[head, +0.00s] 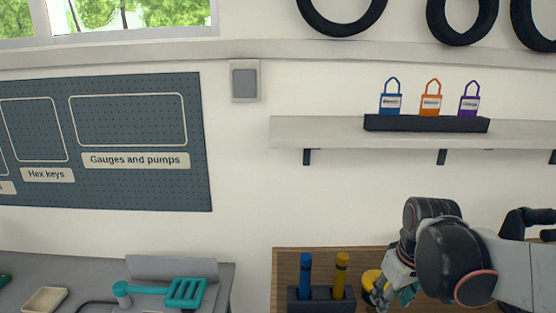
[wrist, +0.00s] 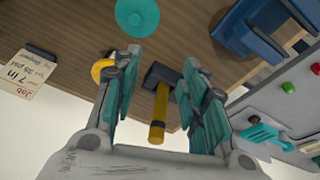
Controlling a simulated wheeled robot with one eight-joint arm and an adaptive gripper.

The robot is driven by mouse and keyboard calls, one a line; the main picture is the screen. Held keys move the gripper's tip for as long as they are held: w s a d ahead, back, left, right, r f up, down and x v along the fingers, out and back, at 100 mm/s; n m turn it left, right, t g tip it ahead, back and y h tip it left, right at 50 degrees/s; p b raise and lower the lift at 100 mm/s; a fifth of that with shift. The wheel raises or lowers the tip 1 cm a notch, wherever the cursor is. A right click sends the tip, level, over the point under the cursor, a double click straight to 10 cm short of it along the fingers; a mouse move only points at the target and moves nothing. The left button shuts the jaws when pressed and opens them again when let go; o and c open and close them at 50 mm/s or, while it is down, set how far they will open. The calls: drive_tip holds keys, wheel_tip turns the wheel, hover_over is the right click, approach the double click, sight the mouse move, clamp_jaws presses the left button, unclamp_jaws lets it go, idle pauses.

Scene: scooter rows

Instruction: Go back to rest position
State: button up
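My gripper (wrist: 158,95) is open in the wrist view, its two teal-padded fingers apart. No object appears held. A yellow upright cylinder (wrist: 159,105) in a dark block (wrist: 160,74) shows in the gap between the fingers, beyond them. In the head view my gripper (head: 393,293) is low at the right, over the wooden table, to the right of the dark holder (head: 320,300) with a blue cylinder (head: 305,275) and a yellow cylinder (head: 341,274). My wrist and forearm hide part of the table.
A yellow round thing (head: 371,280) is close beside my gripper. The wrist view shows a teal disc (wrist: 137,17), a blue object (wrist: 250,30) and a job card (wrist: 28,72). A grey bench with a teal item (head: 186,292) stands left. A wall shelf (head: 320,131) is above.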

drive_tip(key=s+a+r+m+t, duration=0.1)
drive_tip(key=s+a+r+t, duration=0.1)
drive_tip(key=s, duration=0.3)
drive_tip(key=s+a+r+m+t, duration=0.2)
drive_tip(key=s, duration=0.4)
drive_tip(key=shift+a, duration=0.4)
drive_tip(key=shift+c, duration=0.8)
drive_tip(key=shift+d, duration=0.15)
